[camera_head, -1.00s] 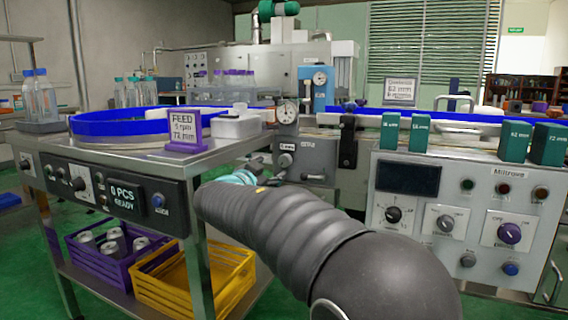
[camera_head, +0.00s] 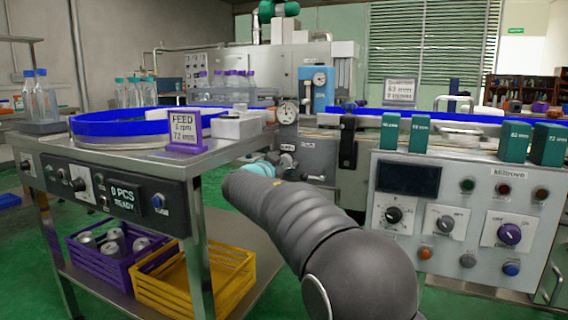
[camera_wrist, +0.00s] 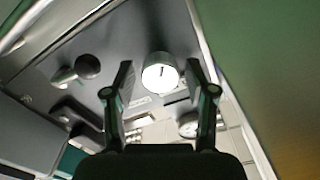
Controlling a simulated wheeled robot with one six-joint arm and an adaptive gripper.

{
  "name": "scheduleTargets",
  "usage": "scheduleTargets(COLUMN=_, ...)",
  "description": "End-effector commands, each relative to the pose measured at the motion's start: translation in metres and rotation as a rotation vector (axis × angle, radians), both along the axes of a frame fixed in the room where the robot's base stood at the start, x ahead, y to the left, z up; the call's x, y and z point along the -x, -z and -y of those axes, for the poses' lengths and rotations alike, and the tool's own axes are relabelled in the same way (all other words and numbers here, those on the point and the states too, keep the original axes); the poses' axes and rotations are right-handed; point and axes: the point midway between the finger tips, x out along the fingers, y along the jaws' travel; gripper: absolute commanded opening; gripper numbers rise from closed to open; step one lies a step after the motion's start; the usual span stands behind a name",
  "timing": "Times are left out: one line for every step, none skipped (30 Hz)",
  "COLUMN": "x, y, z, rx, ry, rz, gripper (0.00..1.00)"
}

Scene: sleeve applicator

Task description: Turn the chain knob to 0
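A round knob (camera_wrist: 160,76) with a bright white face and a dark pointer mark is ahead of my gripper (camera_wrist: 162,98) in the wrist view. My gripper is open, one dark finger on each side below the knob, with gaps to both. I cannot read a label naming it as the chain knob. In the head view my arm hides the gripper's fingers in front of the grey middle machine (camera_head: 318,158). The right panel carries a black dial knob (camera_head: 393,214), a grey knob (camera_head: 445,223) and a purple knob (camera_head: 509,233); their labels are too small to read.
A steel feed table (camera_head: 130,160) stands at left, with purple (camera_head: 100,262) and yellow (camera_head: 165,290) crates below. In the wrist view a dark round knob (camera_wrist: 87,66) and a dark bracket (camera_wrist: 80,115) lie left, and a gauge (camera_wrist: 188,124) lies lower right.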

Motion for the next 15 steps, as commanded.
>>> scheduleTargets(x=0.0001, y=-0.0001, z=0.0000, rx=0.000, ry=0.000, rz=0.000, gripper=0.36)
scheduleTargets(x=0.0001, y=-0.0001, z=0.0000, rx=0.000, ry=0.000, rz=0.000, gripper=0.29)
scheduleTargets(x=0.0001, y=-0.0001, z=0.0000, rx=0.000, ry=0.000, rz=0.000, gripper=0.19)
scheduleTargets(x=0.0001, y=0.0000, z=0.0001, rx=0.000, ry=0.000, rz=0.000, gripper=0.11)
scheduleTargets(x=0.0001, y=0.0000, z=0.0001, rx=0.000, ry=0.000, rz=0.000, gripper=0.04)
scheduleTargets(x=0.0001, y=0.0000, z=0.0001, rx=0.000, ry=0.000, rz=0.000, gripper=0.04)
scheduleTargets(x=0.0003, y=-0.0002, z=0.0036, rx=0.000, ry=0.001, rz=0.000, gripper=0.04)
scheduleTargets(x=0.0003, y=0.0000, z=0.0022, rx=0.000, ry=0.000, rz=0.000, gripper=0.04)
scheduleTargets(x=0.0003, y=0.0001, z=0.0016, rx=0.001, ry=0.001, rz=-0.001, gripper=0.04)
scheduleTargets(x=0.0002, y=0.0001, z=0.0014, rx=0.003, ry=0.001, rz=-0.001, gripper=0.04)
scheduleTargets(x=0.0002, y=0.0000, z=0.0013, rx=0.005, ry=0.002, rz=-0.003, gripper=0.04)
scheduleTargets(x=0.0001, y=0.0001, z=0.0013, rx=0.010, ry=0.002, rz=-0.004, gripper=0.04)
scheduleTargets(x=0.0001, y=0.0001, z=0.0013, rx=0.015, ry=0.002, rz=-0.005, gripper=0.04)
scheduleTargets(x=0.0000, y=0.0001, z=0.0012, rx=0.022, ry=0.002, rz=-0.008, gripper=0.04)
scheduleTargets(x=0.0000, y=0.0001, z=0.0012, rx=0.033, ry=0.002, rz=-0.012, gripper=0.04)
